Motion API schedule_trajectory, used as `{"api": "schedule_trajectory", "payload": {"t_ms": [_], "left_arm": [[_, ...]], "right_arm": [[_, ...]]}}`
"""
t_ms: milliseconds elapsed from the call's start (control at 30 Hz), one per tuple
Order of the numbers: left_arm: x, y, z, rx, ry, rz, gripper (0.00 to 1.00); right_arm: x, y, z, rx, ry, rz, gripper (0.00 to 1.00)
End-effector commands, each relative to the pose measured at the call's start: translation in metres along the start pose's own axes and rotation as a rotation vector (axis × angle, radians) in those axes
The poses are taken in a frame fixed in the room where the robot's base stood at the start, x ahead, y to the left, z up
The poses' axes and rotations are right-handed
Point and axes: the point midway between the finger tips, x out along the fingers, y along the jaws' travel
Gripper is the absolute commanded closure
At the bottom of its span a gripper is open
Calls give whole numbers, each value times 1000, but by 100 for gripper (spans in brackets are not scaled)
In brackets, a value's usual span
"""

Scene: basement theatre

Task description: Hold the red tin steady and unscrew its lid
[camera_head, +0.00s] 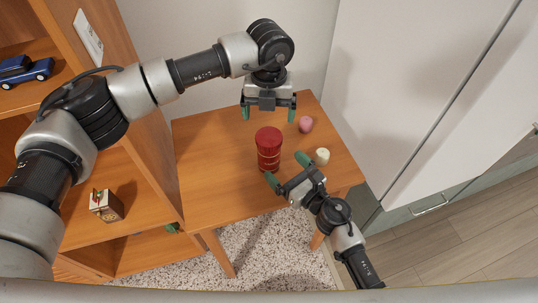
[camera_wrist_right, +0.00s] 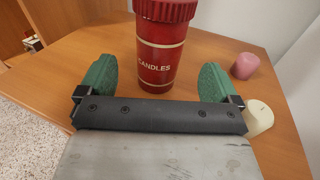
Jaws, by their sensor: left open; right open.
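The red tin (camera_head: 268,155) stands upright on the small wooden table, with its dark red lid (camera_head: 268,134) on top. In the right wrist view the tin (camera_wrist_right: 158,65) carries the word "CANDLES" and the lower edge of its ridged lid (camera_wrist_right: 165,9) shows. My left gripper (camera_head: 269,112) is open, pointing down above and just behind the tin, with nothing between its fingers. My right gripper (camera_head: 287,169) is open low at the tin's front right. In the wrist view its green fingers lie on either side of the tin's base, apart from it.
A pink candle (camera_head: 306,124) and a cream candle (camera_head: 322,156) stand on the table (camera_head: 215,160) right of the tin, the cream one close to my right gripper. A wooden shelf (camera_head: 130,165) borders the left and a white cabinet (camera_head: 410,90) the right. The table's left part is clear.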

Motion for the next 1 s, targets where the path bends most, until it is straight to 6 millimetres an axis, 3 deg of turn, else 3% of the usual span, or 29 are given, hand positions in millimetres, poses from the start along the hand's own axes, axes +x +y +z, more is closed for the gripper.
{"api": "schedule_trajectory", "payload": {"t_ms": [200, 400, 800, 1000], "left_arm": [[0, -1, 0, 2, 1, -3, 8], [0, -1, 0, 2, 1, -4, 8], [0, -1, -1, 3, 1, -4, 8], [0, -1, -1, 3, 1, -4, 8]], "right_arm": [[41, 0, 1, 3, -2, -2, 7], [63, 0, 1, 4, -2, -1, 7], [70, 0, 0, 3, -1, -1, 7], [69, 0, 0, 4, -1, -2, 37]]}}
